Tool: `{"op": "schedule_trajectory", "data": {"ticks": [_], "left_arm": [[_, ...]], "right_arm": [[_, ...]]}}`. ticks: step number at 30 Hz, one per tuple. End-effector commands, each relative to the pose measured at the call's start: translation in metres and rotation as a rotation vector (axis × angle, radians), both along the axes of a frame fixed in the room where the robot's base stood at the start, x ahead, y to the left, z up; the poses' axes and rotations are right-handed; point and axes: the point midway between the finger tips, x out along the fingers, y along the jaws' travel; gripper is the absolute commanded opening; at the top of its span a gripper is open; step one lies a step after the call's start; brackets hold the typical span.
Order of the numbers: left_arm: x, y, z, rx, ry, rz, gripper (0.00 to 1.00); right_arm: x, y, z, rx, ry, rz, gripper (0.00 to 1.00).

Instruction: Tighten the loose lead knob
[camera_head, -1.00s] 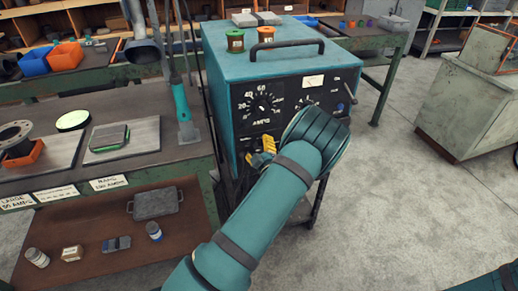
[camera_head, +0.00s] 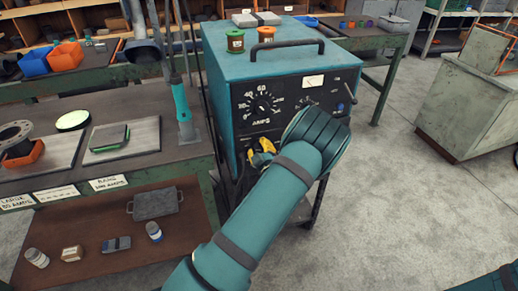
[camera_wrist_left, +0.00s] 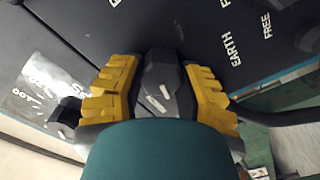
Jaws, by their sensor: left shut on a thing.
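The welding machine (camera_head: 225,85) is a teal box with a black front panel. My left gripper (camera_head: 262,153), with yellow fingers, is low on that panel, below the amps dial (camera_head: 262,104). In the left wrist view, its fingers (camera_wrist_left: 160,95) are shut on a black knob (camera_wrist_left: 162,72), one on each side. The knob carries a pale mark on its face. In the head view, my fingers and arm largely hide the knob. How tight it sits cannot be seen. My right gripper is not in view.
Panel lettering reading EARTH (camera_wrist_left: 236,48) and FREE (camera_wrist_left: 266,26) lies beside the knob. Open floor (camera_head: 400,200) lies to the right.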

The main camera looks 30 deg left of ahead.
Motion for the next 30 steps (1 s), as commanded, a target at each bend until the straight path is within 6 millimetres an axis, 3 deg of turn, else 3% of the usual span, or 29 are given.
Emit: {"op": "schedule_trajectory", "data": {"ticks": [30], "left_arm": [[0.0038, -0.0021, 0.003, 0.596, 0.693, 0.001, 0.0]], "right_arm": [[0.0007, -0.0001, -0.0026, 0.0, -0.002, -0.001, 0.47]]}}
